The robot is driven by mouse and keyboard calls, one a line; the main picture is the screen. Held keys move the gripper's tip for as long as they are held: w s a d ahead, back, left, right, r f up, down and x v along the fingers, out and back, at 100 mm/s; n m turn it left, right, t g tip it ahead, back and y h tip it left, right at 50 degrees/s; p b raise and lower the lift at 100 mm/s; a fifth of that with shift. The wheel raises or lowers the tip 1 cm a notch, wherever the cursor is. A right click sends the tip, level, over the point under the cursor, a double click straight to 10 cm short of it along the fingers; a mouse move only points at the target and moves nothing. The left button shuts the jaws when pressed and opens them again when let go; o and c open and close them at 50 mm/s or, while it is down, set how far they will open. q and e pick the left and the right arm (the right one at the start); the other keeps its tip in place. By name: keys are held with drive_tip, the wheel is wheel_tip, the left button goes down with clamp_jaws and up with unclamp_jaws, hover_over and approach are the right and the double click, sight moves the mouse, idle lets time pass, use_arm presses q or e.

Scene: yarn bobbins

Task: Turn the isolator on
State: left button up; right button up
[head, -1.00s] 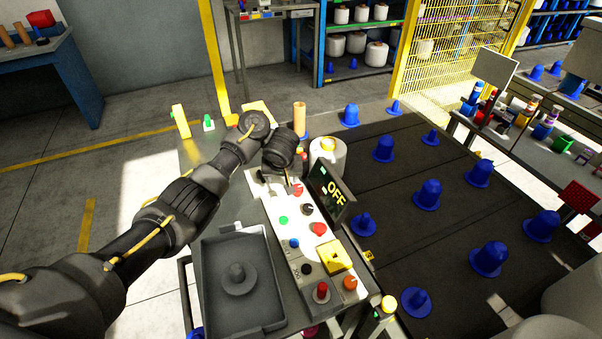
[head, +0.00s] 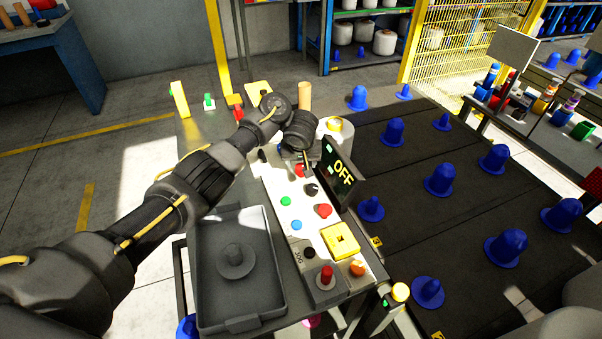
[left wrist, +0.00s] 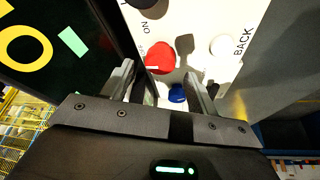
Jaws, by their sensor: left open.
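A white control panel (head: 284,213) runs along the grey machine. At its far end is a red knob (head: 299,171), also in the left wrist view (left wrist: 160,58), with a white pointer mark and an ON label near it. No isolator label is readable; this knob fits it best. A tilted display (head: 337,172) beside it reads OFF. My left gripper (head: 307,165) is open, pointing down over the panel's far end. In the left wrist view its two fingers (left wrist: 162,78) stand apart, with the red knob just beyond the tips. Contact cannot be told. My right gripper is out of view.
A white knob (left wrist: 222,47) beside a BACK label and a blue button (left wrist: 177,93) are close by. A black knob (head: 311,190) and another red knob (head: 323,211) sit nearer me. A grey tray (head: 212,287) lies left, and a dark belt with blue cones (head: 440,180) right.

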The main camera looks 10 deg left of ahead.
use_arm(q)
drive_tip(key=shift+b+x, duration=0.3)
drive_tip(key=shift+x, duration=1.05)
drive_tip(key=c, duration=1)
